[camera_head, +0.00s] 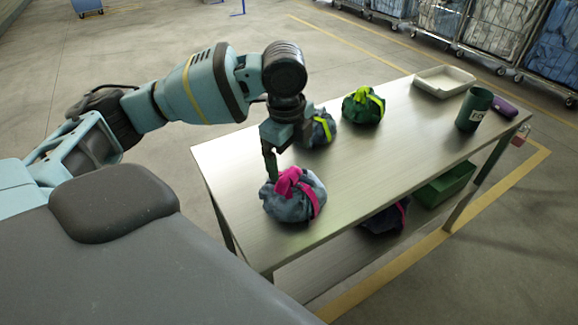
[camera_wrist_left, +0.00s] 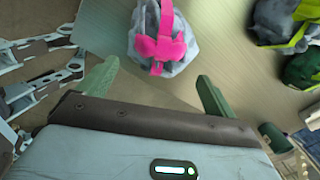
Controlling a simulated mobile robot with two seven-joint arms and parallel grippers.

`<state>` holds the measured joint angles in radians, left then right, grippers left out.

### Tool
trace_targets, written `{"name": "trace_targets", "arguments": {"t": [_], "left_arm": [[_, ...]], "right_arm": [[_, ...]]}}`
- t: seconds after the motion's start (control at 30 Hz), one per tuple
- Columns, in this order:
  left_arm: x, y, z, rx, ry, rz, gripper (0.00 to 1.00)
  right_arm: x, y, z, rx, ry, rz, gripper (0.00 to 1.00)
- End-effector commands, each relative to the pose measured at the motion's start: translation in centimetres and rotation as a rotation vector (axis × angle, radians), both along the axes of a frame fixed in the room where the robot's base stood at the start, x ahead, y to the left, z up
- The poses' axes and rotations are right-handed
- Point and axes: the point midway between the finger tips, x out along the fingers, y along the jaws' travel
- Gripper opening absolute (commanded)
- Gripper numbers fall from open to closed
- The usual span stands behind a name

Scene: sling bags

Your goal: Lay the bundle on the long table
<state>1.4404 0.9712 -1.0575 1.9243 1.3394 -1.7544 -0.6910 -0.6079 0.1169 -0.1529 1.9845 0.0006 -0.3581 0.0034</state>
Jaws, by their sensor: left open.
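A grey-blue bundle with a pink tie and knot (camera_head: 292,200) sits on the near end of the long metal table (camera_head: 395,150). It also shows in the left wrist view (camera_wrist_left: 178,62), between and beyond the fingertips. My left gripper (camera_head: 271,165) is open and empty, just beside the pink knot; its spread fingers show in the left wrist view (camera_wrist_left: 155,85). Whether a finger touches the cloth I cannot tell. A grey-blue bundle with a yellow-green tie (camera_head: 322,130) is partly hidden behind my gripper. A dark green bundle (camera_head: 362,108) stands beyond it. My right gripper is out of view.
A pale tray (camera_head: 444,82), a green cup (camera_head: 474,108) and a purple case (camera_head: 505,108) stand at the table's far end. A dark bundle (camera_head: 386,217) and a green crate (camera_head: 445,184) are on the lower shelf. The tabletop's middle is clear. Wire carts (camera_head: 495,28) stand behind.

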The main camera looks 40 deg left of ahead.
Motion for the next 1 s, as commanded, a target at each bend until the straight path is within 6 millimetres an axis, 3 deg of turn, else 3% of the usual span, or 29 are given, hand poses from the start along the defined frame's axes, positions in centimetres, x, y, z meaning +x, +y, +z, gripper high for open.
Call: {"name": "trace_targets", "arguments": {"t": [0.03, 0.2, 0.43, 0.8, 0.9, 1.0], "left_arm": [[0.0, -0.1, 1.4, -0.001, -0.006, 0.000, 0.92], [-0.3, -0.1, 3.9, 0.000, -0.003, 0.000, 0.92], [-0.5, -0.1, 5.4, 0.000, 0.000, 0.000, 0.92], [-0.5, -0.2, 5.2, 0.000, 0.003, -0.001, 0.92], [-0.7, -0.9, 4.0, -0.004, 0.005, -0.004, 0.92], [-1.1, -2.5, 1.5, -0.017, 0.008, -0.005, 0.92]], "right_arm": [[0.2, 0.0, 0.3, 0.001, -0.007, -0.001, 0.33], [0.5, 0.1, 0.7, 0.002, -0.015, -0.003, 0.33], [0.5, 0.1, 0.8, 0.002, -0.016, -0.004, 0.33], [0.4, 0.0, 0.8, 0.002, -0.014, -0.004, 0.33], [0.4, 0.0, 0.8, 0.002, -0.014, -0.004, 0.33], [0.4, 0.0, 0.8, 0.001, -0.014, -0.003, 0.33]]}}
